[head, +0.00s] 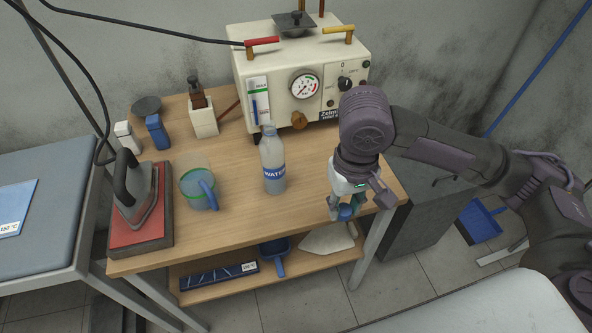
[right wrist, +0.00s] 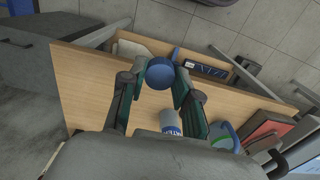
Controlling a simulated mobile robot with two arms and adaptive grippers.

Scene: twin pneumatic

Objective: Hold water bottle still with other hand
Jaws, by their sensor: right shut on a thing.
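The clear water bottle (head: 272,165) with a blue and white label stands upright on the wooden table, left of my right gripper. My right gripper (head: 347,208) is above the table's front right part, apart from the bottle. It is shut on a small round blue thing, which shows between the fingers in the right wrist view (right wrist: 161,76). It may be a cap, but I cannot tell for sure. Part of the bottle also shows in the right wrist view (right wrist: 171,123), beyond the gripper. No hand touches the bottle. My left gripper is not in view.
A measuring jug (head: 199,188) stands left of the bottle, and an iron (head: 139,197) on a red pad is at the table's left end. A cream machine with a gauge (head: 298,70) stands behind. The table between bottle and right gripper is clear.

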